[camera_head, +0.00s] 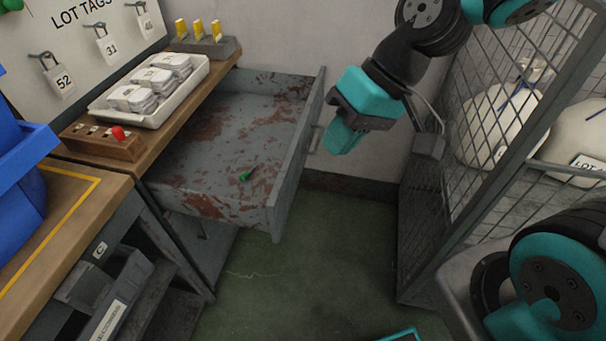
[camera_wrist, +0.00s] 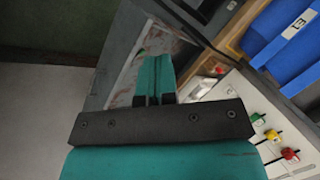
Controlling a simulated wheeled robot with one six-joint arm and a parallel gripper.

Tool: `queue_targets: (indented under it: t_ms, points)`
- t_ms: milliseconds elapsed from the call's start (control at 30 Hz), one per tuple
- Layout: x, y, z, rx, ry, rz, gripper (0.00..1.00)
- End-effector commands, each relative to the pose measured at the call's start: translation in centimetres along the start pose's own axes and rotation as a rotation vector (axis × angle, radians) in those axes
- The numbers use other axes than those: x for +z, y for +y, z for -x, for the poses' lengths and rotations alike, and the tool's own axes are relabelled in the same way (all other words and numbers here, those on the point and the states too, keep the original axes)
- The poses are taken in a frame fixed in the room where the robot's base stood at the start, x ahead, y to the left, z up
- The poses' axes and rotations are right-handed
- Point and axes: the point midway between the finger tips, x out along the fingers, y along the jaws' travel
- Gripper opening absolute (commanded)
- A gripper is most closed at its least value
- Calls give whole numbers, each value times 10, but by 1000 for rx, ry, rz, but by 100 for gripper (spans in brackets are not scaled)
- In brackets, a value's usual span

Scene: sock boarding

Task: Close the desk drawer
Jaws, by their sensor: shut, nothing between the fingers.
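The grey metal desk drawer (camera_head: 228,140) is pulled well out from under the wooden desk top, its paint worn to rusty patches. Its front panel (camera_head: 293,160) faces right, with a handle (camera_head: 316,138) on the outer face. A small green object (camera_head: 245,176) lies inside. My gripper (camera_head: 340,140) is shut and empty, just right of the drawer front near the handle; I cannot tell whether it touches. In the wrist view the shut fingers (camera_wrist: 154,80) point toward the drawer front (camera_wrist: 128,62), with part of the drawer's inside beyond.
A white tray of packs (camera_head: 150,90), a wooden block with a red knob (camera_head: 103,142) and a rack of yellow pegs (camera_head: 203,42) stand on the desk. A wire mesh cage (camera_head: 436,190) stands at right. Green floor (camera_head: 310,260) is clear between.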

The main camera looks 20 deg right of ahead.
Motion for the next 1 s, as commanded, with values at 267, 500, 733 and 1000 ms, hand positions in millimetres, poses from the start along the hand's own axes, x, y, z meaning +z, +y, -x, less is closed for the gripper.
queue_targets:
  t_ms: [267,500,733,1000]
  points:
    - [-45,140,-90,-166,209,-484,0]
    - [-50,200,-118,-225,324,-696,0]
    - [-57,202,-137,-231,333,-710,0]
    - [-78,196,-190,-229,329,-707,0]
